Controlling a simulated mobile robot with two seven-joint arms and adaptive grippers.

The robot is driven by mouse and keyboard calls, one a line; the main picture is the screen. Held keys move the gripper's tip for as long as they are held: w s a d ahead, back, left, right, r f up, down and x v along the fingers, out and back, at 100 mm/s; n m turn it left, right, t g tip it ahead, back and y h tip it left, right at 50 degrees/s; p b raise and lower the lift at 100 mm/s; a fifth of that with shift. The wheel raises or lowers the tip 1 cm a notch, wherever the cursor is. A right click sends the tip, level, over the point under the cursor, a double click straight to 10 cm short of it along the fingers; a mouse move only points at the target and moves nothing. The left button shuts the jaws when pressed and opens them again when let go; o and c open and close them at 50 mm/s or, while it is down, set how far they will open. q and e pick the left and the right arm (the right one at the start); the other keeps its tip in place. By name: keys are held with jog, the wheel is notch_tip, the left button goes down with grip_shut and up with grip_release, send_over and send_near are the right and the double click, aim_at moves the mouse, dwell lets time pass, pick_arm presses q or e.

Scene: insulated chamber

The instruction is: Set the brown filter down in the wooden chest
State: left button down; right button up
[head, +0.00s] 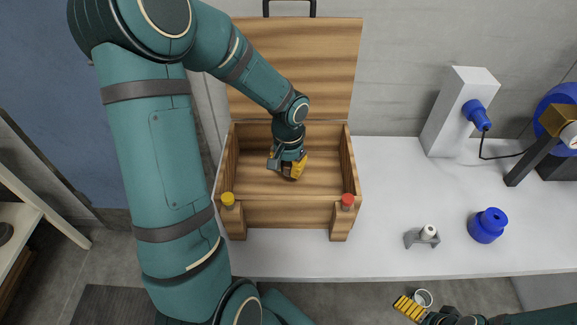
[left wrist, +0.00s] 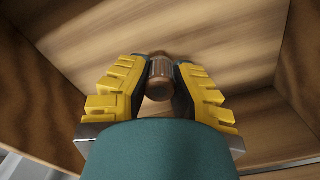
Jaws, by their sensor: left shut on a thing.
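The wooden chest (head: 275,214) stands on the white table with its lid (head: 300,70) raised against the wall. My left gripper (head: 290,174) reaches down inside the chest. In the left wrist view my left gripper (left wrist: 160,85) is shut on the brown filter (left wrist: 159,78), a small ribbed cylinder between the yellow finger pads. The chest's wooden floor and walls surround it there. I cannot tell whether the filter touches the floor. In the head view the filter is mostly hidden by the gripper. My right gripper (head: 412,307) is at the bottom edge, its fingers seen from the side.
A yellow knob (head: 228,199) and a red knob (head: 348,200) sit on the chest's front corners. To the right are a grey holder with a white piece (head: 425,235), a blue container (head: 487,226) and a white block (head: 459,110) with a blue fitting.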

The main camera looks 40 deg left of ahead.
pick_arm(q)
jog(key=shift+f+b, duration=0.35)
jog(key=shift+f, duration=0.25)
jog(key=c, duration=0.9)
grip_release()
notch_tip(320, 180, up, 12)
jog(key=shift+r, duration=0.1)
